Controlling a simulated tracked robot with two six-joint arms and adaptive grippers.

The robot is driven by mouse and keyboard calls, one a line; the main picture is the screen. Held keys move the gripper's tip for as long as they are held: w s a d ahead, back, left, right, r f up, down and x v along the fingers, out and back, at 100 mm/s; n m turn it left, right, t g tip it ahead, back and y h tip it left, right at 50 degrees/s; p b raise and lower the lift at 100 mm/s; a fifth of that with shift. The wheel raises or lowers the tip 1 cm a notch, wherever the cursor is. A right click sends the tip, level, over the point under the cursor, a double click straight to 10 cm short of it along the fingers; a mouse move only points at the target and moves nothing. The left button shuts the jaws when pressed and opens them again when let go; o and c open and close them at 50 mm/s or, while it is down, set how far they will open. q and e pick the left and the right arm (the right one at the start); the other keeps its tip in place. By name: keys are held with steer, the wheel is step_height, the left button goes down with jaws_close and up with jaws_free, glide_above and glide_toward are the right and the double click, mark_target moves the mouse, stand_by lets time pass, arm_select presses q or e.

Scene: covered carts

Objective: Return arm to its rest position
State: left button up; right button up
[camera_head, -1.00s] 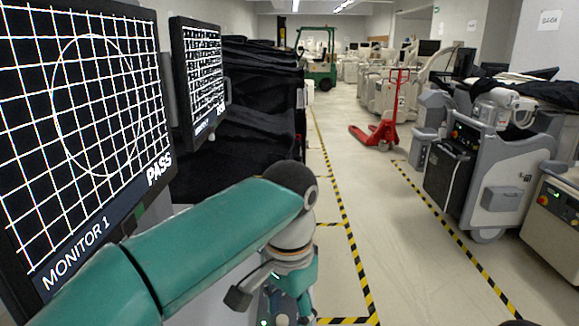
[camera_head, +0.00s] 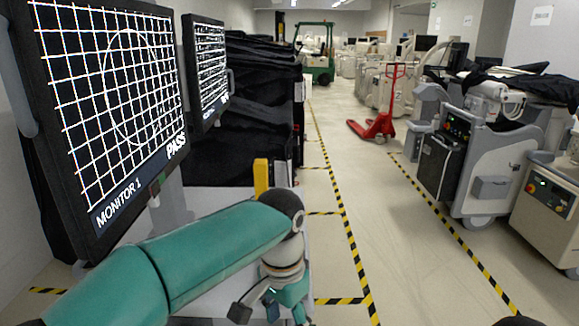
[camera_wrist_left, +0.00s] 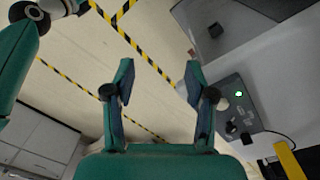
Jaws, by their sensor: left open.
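My left arm (camera_head: 205,245) is teal and comes in from the left in the head view. It crosses in front of a pale cart below the monitors and bends down at a dark joint. Its gripper end is low in the head view and partly cut off by the bottom edge. In the left wrist view my left gripper (camera_wrist_left: 158,68) has its two fingers spread apart. Nothing is between them, and pale floor shows beyond. My right gripper is in neither view.
Monitor 1 (camera_head: 115,95) and a second monitor (camera_head: 207,72) stand at the left. A yellow post (camera_head: 261,177) is close behind my arm. Black-covered carts (camera_head: 245,110) stand beyond. The aisle (camera_head: 375,200) is clear up to a red pallet jack (camera_head: 378,122); grey machines (camera_head: 495,175) line the right.

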arm_select(q)
steer(key=s+a+f+n+h, duration=0.1)
steer(key=a+f+n+h, duration=0.2)
steer(key=f, duration=2)
steer(key=s+a+f+n, duration=0.3)
steer(key=s+a+f, duration=0.1)
steer(key=s+f, duration=0.3)
steer(key=s+a+f+n, duration=0.4)
steer(key=s+f, duration=0.4)
steer(key=s, duration=0.1)
steer(key=shift+s+a+t, duration=0.2)
steer(key=shift+a+t, duration=0.15)
steer(key=shift+t, duration=0.05)
